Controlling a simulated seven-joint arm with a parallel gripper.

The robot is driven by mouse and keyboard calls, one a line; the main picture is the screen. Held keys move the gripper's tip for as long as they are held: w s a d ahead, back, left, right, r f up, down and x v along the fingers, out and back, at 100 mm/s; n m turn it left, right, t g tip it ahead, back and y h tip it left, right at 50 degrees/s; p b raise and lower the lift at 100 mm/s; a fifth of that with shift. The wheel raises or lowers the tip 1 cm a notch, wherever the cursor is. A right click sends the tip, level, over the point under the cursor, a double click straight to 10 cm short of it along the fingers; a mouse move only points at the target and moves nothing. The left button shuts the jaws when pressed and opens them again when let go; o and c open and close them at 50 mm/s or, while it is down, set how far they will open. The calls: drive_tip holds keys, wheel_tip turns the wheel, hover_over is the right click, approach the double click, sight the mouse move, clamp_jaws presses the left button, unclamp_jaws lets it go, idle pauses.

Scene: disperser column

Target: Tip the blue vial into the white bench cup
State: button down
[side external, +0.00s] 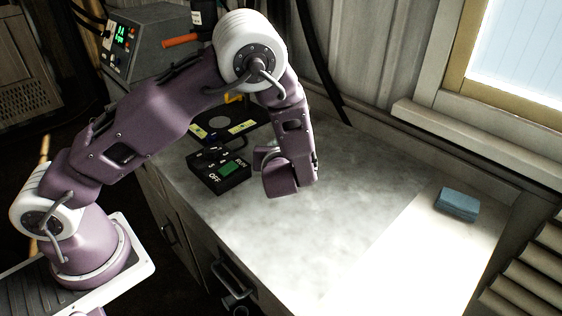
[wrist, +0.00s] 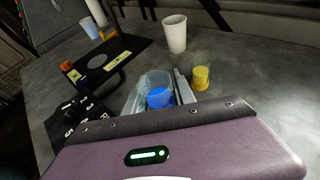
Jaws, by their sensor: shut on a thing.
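In the wrist view a clear vial with blue in it (wrist: 158,96) sits between the two grey fingers of my gripper (wrist: 157,90). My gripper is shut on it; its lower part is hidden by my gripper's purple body. The white bench cup (wrist: 175,34) stands upright on the bench beyond the vial, slightly right, apart from it. In the side external view my gripper (side external: 288,182) is low over the bench, and my arm hides the vial and the cup.
A yellow object (wrist: 200,77) stands right of the fingers. A black OFF/RUN box (side external: 218,168) and a black plate with yellow labels (side external: 228,128) lie left of my gripper. A blue block (side external: 458,204) lies far right. The bench between is clear.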

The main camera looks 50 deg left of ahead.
wheel_tip(320, 180, up, 10)
drive_tip(key=w+a+f+m+t+h, duration=0.15)
drive_tip(key=w+a, duration=0.25)
drive_tip(key=w, duration=0.4)
drive_tip(key=w+a+m+t+h, duration=0.1)
drive_tip(key=w+a+m+h, duration=0.15)
drive_tip(key=w+a, duration=0.35)
drive_tip(key=w+a+m+h, duration=0.1)
drive_tip(key=w+a+m, duration=0.3)
drive_tip(key=a, duration=0.6)
wheel_tip(320, 180, down, 5)
drive_tip(key=d+r+m+t+y, duration=0.1)
drive_tip(key=m+y, duration=0.1)
drive_tip(key=m, duration=0.2)
drive_tip(key=w+d+r+m+t+y, duration=0.1)
drive_tip(key=m+y, duration=0.1)
drive_tip(key=m, duration=0.3)
drive_tip(key=w+d+r+m+t+y, duration=0.1)
drive_tip(key=d+m+y, duration=0.1)
drive_tip(key=m, duration=0.3)
drive_tip(key=shift+r+y, duration=0.3)
drive_tip(key=shift+y, duration=0.2)
drive_tip(key=shift+s, duration=0.1)
